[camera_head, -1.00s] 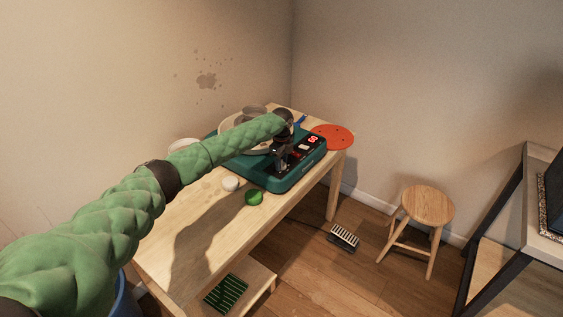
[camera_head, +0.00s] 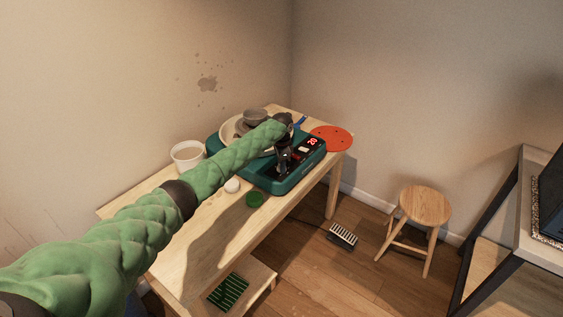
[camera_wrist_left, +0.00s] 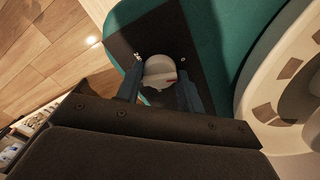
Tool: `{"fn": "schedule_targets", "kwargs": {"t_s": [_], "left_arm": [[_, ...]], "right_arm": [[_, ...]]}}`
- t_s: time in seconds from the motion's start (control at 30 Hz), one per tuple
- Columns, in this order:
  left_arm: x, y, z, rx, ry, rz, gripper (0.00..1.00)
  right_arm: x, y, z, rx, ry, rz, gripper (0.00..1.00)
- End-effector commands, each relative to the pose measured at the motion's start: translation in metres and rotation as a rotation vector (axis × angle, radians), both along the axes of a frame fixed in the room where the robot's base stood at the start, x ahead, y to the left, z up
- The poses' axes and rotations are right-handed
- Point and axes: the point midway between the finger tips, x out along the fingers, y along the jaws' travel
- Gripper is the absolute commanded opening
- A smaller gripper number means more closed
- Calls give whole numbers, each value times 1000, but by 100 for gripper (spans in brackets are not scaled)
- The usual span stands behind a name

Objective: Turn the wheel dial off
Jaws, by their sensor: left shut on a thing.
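The teal pottery wheel (camera_head: 285,185) stands on the wooden table, with a lit red display (camera_head: 312,141) that appears to read 20. My left gripper (camera_head: 283,160) reaches down over the front panel. In the left wrist view its two fingers (camera_wrist_left: 158,85) are shut on the dial, one on each side. In the head view the gripper hides the dial. My right gripper is out of view.
A grey bowl (camera_head: 255,117) sits on the wheel's pale pan (camera_head: 228,130). A white bucket (camera_head: 187,155), a green round item (camera_head: 254,199), a small white item (camera_head: 232,185) and an orange disc (camera_head: 333,137) are on the table (camera_head: 205,236). A stool (camera_head: 425,205) stands to the right.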

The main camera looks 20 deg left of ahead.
Motion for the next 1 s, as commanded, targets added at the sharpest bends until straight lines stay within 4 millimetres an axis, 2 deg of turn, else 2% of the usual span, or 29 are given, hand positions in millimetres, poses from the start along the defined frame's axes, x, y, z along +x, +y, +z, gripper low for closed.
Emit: {"fn": "schedule_targets", "kwargs": {"t_s": [0.43, 1.0], "left_arm": [[1, -1, 3, -1, -2, 282, 15], [1, 0, 2, 0, -3, 351, 15]], "right_arm": [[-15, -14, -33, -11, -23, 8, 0], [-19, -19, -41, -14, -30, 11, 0]]}}
